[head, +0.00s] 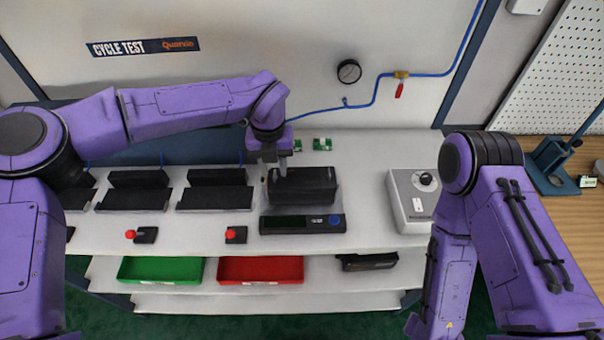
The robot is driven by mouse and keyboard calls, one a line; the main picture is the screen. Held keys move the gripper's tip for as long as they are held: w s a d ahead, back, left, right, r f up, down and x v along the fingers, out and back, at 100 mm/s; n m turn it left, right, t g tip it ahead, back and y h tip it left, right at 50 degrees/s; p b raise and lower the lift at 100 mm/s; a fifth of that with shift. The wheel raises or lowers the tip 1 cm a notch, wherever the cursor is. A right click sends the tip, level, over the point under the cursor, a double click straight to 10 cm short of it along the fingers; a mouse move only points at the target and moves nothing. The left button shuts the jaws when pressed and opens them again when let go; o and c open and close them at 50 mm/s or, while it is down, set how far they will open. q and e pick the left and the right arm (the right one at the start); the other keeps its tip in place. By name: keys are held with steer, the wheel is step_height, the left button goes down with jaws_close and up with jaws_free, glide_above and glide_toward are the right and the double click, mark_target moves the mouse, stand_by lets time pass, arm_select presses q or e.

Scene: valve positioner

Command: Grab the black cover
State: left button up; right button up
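A black box-shaped piece (312,187), which may be the black cover, stands on the white bench behind a flat black unit with a small display (302,224). My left gripper (275,170) points down at the left end of the black piece, its fingertips close to or touching its top edge. The fingers are small here, and I cannot tell whether they are open or shut on it. Another black piece (368,262) lies on the shelf below, partly hidden under the bench edge. My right arm comes down at the right; its gripper is out of view.
Black holders (214,199) stand to the left, with red-knobbed switches (236,234) in front. A grey box with a dial (412,200) is to the right. Green (160,269) and red (260,269) trays sit below. A blue hose with a red-handled valve (400,88) runs behind.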

arm_select(q)
steer(key=shift+f, duration=0.75)
jaws_close()
steer(key=shift+r, duration=0.1)
